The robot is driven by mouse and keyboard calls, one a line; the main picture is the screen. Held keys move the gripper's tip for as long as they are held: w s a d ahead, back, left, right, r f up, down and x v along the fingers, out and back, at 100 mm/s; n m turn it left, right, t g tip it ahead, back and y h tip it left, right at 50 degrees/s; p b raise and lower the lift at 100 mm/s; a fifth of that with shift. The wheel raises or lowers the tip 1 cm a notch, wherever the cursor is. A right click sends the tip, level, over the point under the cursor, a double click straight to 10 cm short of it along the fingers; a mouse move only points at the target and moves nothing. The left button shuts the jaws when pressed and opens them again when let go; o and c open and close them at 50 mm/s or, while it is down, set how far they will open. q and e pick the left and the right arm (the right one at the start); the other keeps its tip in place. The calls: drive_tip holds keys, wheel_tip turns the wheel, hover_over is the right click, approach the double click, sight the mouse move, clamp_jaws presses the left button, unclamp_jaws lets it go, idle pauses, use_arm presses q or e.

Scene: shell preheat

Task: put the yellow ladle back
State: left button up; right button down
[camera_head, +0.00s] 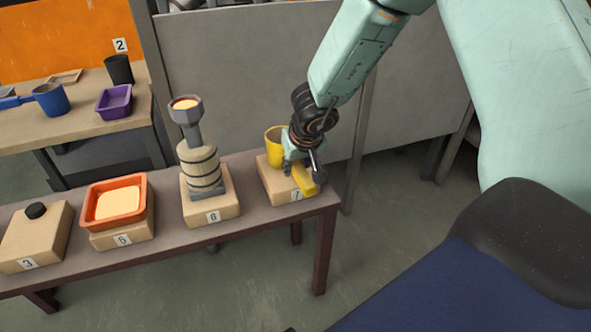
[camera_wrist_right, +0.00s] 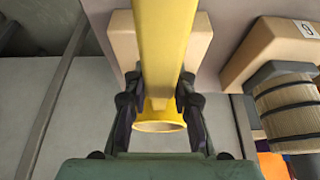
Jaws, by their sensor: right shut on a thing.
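The yellow ladle (camera_head: 274,140) is at the wooden block labelled 7 (camera_head: 273,186), on the right end of the long table. Its cup is upright behind my right gripper (camera_head: 299,163), and its handle points toward the front edge of the block. My right gripper is shut on the ladle. In the right wrist view, the ladle's handle (camera_wrist_right: 164,40) runs between the two fingers of the gripper (camera_wrist_right: 158,88), with the cup rim below them. The gripper hides the middle of the ladle; I cannot tell whether the ladle touches the block. My left gripper is not in view.
On the table (camera_head: 160,247), left of block 7, stand a banded barrel-like object with a grey cup on top (camera_head: 200,165), an orange tray (camera_head: 122,180) and a block with a black knob (camera_head: 36,225). A grey panel (camera_head: 240,70) stands behind.

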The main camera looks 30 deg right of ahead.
drive_tip(key=shift+r, duration=0.1)
drive_tip(key=c, duration=1.1)
unclamp_jaws()
drive_tip(key=p+v, duration=0.7)
drive_tip(key=v, duration=0.5)
drive_tip(key=shift+s, duration=0.1)
